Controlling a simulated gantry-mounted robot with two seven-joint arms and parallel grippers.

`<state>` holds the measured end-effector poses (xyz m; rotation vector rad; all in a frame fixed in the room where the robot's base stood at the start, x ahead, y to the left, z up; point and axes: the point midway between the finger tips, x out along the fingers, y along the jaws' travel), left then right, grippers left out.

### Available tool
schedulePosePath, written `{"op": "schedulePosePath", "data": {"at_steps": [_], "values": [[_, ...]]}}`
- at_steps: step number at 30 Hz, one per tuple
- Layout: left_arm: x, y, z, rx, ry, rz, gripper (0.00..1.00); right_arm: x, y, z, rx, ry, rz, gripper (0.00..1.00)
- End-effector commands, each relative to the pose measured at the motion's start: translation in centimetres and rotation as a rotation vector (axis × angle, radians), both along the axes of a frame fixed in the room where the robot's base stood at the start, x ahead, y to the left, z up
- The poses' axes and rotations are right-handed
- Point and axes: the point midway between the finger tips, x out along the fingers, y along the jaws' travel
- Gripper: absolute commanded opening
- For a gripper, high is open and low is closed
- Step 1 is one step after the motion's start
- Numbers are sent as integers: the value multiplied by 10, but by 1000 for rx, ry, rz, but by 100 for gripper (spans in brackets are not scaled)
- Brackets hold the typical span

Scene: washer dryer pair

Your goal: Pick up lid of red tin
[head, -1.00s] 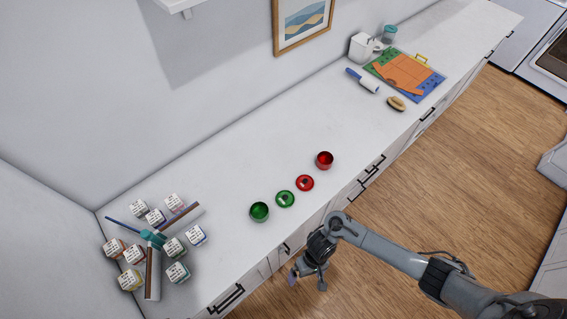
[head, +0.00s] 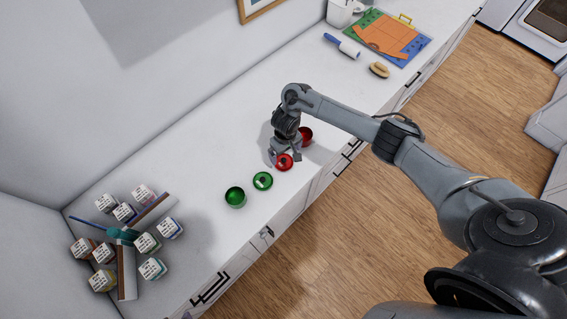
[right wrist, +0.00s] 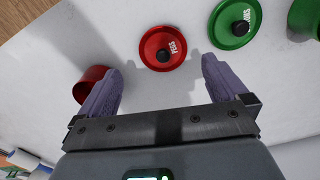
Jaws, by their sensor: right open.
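The red lid (head: 284,163) with a dark knob lies on the white counter. It also shows in the right wrist view (right wrist: 161,49), marked "PEGS", just ahead of the space between my fingers. The open red tin (head: 307,134) stands beside it, partly hidden by my arm; in the right wrist view the tin (right wrist: 92,76) is partly behind the left finger. My right gripper (head: 284,155) is above the counter next to the red lid, open and empty; its two fingers (right wrist: 160,84) are spread wide. My left gripper is not in view.
A green lid (head: 263,181) and an open green tin (head: 235,197) stand to the left of the red lid. Several labelled jars (head: 146,242) are at the left end. A lint roller (head: 342,46) and a brush (head: 379,70) lie farther back.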

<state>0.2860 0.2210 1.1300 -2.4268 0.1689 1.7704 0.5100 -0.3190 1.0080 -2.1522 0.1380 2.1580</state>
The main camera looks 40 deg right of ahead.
Motion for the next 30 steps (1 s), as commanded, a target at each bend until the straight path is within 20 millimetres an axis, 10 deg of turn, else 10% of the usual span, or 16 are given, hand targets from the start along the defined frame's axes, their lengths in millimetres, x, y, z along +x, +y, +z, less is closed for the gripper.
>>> {"op": "schedulePosePath", "data": {"at_steps": [30], "values": [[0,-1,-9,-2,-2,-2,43,6,3,-65,-1,-3,0,98]]}}
